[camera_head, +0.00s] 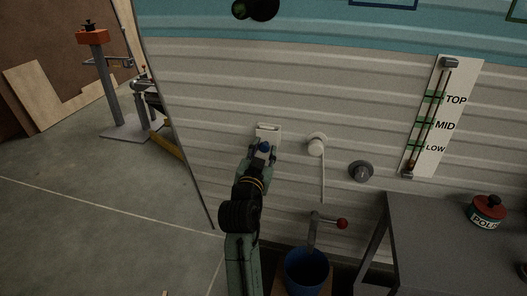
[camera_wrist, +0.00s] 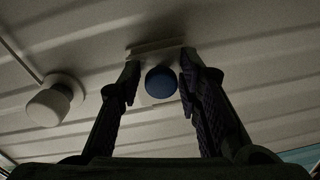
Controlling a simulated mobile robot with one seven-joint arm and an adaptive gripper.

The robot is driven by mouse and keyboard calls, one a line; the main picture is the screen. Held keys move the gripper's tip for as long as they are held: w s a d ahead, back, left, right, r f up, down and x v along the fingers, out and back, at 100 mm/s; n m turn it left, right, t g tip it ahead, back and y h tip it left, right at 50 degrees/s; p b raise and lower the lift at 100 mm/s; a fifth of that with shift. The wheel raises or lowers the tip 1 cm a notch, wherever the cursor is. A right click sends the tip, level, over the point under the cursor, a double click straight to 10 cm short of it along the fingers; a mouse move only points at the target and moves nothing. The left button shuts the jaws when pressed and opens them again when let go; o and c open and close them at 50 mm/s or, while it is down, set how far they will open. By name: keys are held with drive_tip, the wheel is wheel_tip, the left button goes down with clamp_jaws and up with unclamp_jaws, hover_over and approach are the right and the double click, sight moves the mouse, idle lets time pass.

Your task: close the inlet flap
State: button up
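The inlet (camera_head: 267,131) is a small white fitting on the camper's ribbed side wall, near the middle of the head view. It shows a round blue part, which appears between my fingers in the wrist view (camera_wrist: 161,82). A pale plate-like part, apparently the flap (camera_wrist: 155,48), stands out at the top edge of the inlet in the wrist view. My gripper (camera_head: 263,156) is right in front of the inlet and hides its lower part. In the wrist view its two fingers (camera_wrist: 158,84) are apart, one each side of the blue part. I cannot tell whether they touch the fitting.
A white round fitting with a hanging cord (camera_head: 317,145) and a grey round cap (camera_head: 361,171) are to the right. Below are a red-knobbed lever (camera_head: 340,223) and a blue bucket (camera_head: 306,271). A grey table (camera_head: 430,235) stands at right. The floor at left is open.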

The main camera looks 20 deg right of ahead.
clamp_jaws()
idle(0.4)
drive_tip(key=p, duration=0.2)
drive_tip(key=r+p, duration=0.1)
drive_tip(key=p, duration=0.1)
drive_tip(key=shift+s+a+r+g+y, duration=0.1)
drive_tip(key=shift+s+g+y, duration=0.1)
drive_tip(key=shift+g+y, duration=0.15)
drive_tip(key=shift+s+g+p, duration=0.15)
drive_tip(key=shift+g+p, duration=0.2)
drive_tip(key=shift+p, duration=0.6)
drive_tip(key=shift+f+y, duration=0.25)
drive_tip(key=shift+o, duration=1.9)
unclamp_jaws()
drive_tip(key=shift+a, duration=0.1)
